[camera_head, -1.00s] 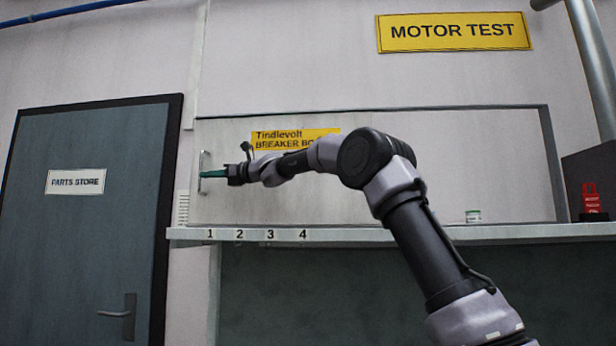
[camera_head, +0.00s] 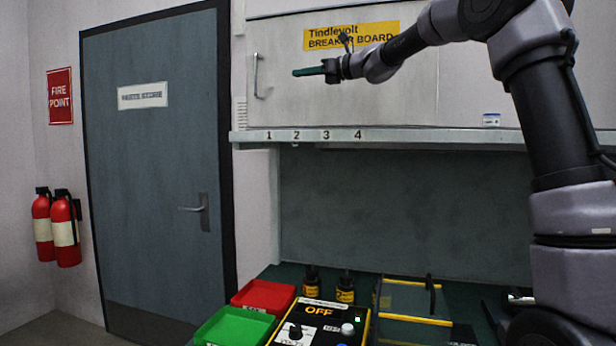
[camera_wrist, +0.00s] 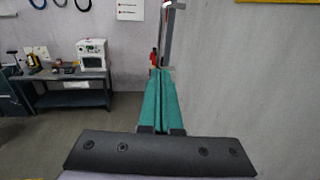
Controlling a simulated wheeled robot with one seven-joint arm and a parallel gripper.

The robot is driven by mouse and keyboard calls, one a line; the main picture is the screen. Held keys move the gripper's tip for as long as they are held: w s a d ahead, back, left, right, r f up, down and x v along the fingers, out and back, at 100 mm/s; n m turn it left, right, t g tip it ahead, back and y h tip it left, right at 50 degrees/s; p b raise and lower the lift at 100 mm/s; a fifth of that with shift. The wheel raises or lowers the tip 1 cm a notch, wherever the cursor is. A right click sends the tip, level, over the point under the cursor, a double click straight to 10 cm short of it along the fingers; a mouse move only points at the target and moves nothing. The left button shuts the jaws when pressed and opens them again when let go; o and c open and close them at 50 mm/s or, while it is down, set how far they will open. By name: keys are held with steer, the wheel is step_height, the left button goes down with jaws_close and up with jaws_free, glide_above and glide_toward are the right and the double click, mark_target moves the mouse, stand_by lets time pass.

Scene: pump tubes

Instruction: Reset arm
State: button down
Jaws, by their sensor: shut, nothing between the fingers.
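My gripper (camera_head: 308,71) has green fingers and points left in the head view, in front of the breaker board door (camera_head: 440,85). The fingers lie together with nothing between them, as the wrist view (camera_wrist: 160,100) also shows. The door has a vertical metal handle (camera_head: 257,76) at its left side. The fingertips are to the right of this handle and apart from it in the picture. My arm reaches in from the right, bent at the elbow.
A shelf (camera_head: 430,140) numbered 1 to 4 runs below the door. Below it are a red tray (camera_head: 265,295), a green tray (camera_head: 234,328) and a control box showing OFF (camera_head: 320,318). The wrist view shows a workbench (camera_wrist: 65,80).

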steer(key=s+d+f+n+h, duration=0.4)
steer(key=s+d+f+n, duration=0.2)
steer(key=s+d+f, duration=0.3)
steer(key=s+d+f+n+h, duration=0.5)
steer(key=s+d+f, duration=0.5)
steer(key=s, duration=0.6)
steer(key=s+d+f+n+g+h, duration=0.1)
steer(key=s+d+f+n+h, duration=0.4)
steer(key=s+d+f+n, duration=0.3)
steer(key=s+d+f, duration=0.1)
steer(key=s+f, duration=0.1)
steer(key=s, duration=0.2)
steer(key=shift+s+d, duration=0.3)
steer(key=shift+d, duration=0.05)
steer(key=shift+d, duration=0.1)
